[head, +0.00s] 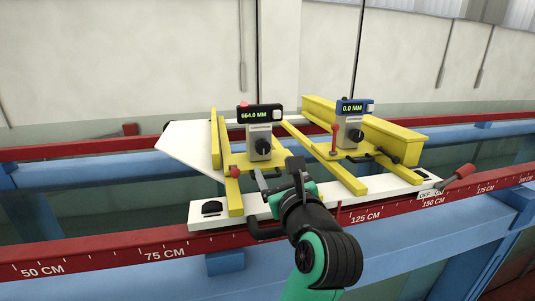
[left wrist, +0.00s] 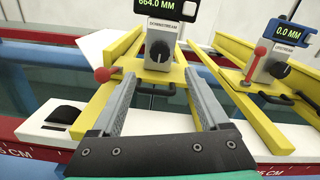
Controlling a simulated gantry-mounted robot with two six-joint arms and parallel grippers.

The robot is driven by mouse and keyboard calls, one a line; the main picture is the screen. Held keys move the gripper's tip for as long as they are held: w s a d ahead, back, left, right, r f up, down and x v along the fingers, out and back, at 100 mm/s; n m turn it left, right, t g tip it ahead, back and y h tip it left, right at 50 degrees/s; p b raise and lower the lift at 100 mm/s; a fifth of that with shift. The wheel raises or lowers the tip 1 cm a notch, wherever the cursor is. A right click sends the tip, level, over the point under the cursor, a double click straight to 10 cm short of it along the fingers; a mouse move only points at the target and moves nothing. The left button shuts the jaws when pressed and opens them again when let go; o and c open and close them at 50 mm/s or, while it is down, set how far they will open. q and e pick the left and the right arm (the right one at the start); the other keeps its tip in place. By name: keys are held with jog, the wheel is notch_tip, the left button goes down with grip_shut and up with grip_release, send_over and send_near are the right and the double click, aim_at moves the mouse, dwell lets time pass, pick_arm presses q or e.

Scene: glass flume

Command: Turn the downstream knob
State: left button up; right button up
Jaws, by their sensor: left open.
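The downstream gauge (head: 261,130) is a grey box with a black display reading 664.0 MM. Its black downstream knob (head: 264,147) is on the front face; it also shows in the left wrist view (left wrist: 160,50), beneath the DOWNSTREAM label. My left gripper (head: 278,174) is open and empty, in front of and below the knob. In the left wrist view its two grey fingers (left wrist: 160,78) point toward the gauge, with the knob beyond and between them, apart from both. My right gripper is not in view.
The upstream gauge (head: 350,125) with a blue display reading 0.0 MM stands to the right. A red-balled lever (left wrist: 103,74) is close to my left finger. Yellow rails (head: 231,190), a white carriage plate (head: 209,221) and a red scale rail (head: 110,250) surround the gripper.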

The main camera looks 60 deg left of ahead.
aim_at(264, 148)
pick_arm(q)
jog(key=p+x, duration=0.2)
jog(key=x, duration=0.8)
jog(key=shift+s+r, duration=0.1)
jog(key=shift+a, duration=0.5)
grip_shut()
